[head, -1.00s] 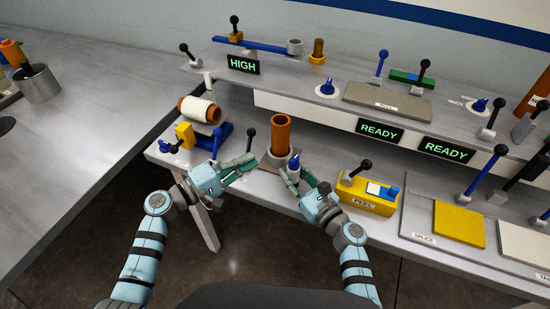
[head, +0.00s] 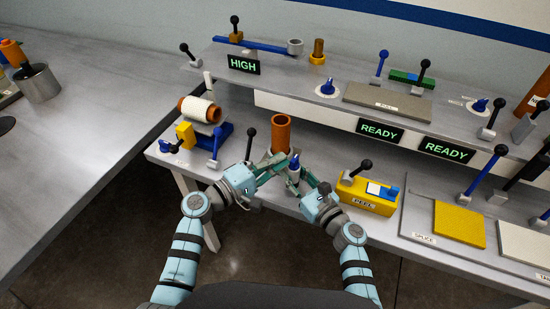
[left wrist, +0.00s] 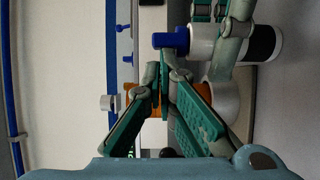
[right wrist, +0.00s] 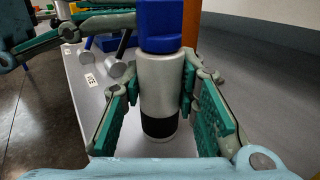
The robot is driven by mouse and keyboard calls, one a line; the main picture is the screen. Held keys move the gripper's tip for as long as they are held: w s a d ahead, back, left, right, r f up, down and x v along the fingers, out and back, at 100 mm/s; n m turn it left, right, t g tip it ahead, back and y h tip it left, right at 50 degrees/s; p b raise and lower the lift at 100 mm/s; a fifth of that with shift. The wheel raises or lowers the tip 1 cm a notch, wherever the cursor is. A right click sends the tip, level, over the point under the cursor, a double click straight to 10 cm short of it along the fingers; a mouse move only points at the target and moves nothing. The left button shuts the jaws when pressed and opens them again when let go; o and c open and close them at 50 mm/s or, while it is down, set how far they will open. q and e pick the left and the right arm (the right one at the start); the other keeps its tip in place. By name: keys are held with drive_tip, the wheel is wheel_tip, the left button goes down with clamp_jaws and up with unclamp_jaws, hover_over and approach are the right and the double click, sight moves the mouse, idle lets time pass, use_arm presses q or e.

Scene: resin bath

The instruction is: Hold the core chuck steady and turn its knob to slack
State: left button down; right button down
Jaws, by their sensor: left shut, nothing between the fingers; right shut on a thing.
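The core chuck (head: 293,173) is an upright silver cylinder with a black lower band (right wrist: 160,126) and a blue knob (right wrist: 161,25) on top. It also shows sideways in the left wrist view (left wrist: 203,41). My right gripper (right wrist: 162,85) is shut on the silver body, a finger on each side, below the knob. My left gripper (left wrist: 164,72) is shut and empty, its fingertips close beside the knob (left wrist: 171,40). I cannot tell whether they touch it. Any mark on the knob is too small to read.
An orange tube (head: 281,133) stands right behind the chuck. A yellow PEEL box (head: 369,195) is to its right, and a black-knobbed lever (head: 250,140) to its left. A white roll on a blue stand (head: 201,109) is further left. The raised shelf (head: 300,88) runs behind.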

drive_tip(key=shift+s, duration=0.1)
use_arm(q)
drive_tip(key=shift+s+d+n+t+y, duration=0.4)
drive_tip(key=shift+s+n+y, duration=0.1)
drive_tip(key=shift+s, duration=0.1)
drive_tip(key=shift+a, duration=0.1)
drive_tip(key=w+a+v, duration=0.1)
drive_tip(key=v, duration=1)
drive_tip(key=shift+a, duration=0.45)
use_arm(e)
drive_tip(key=c, duration=1.2)
unclamp_jaws()
use_arm(q)
drive_tip(key=shift+w, duration=0.1)
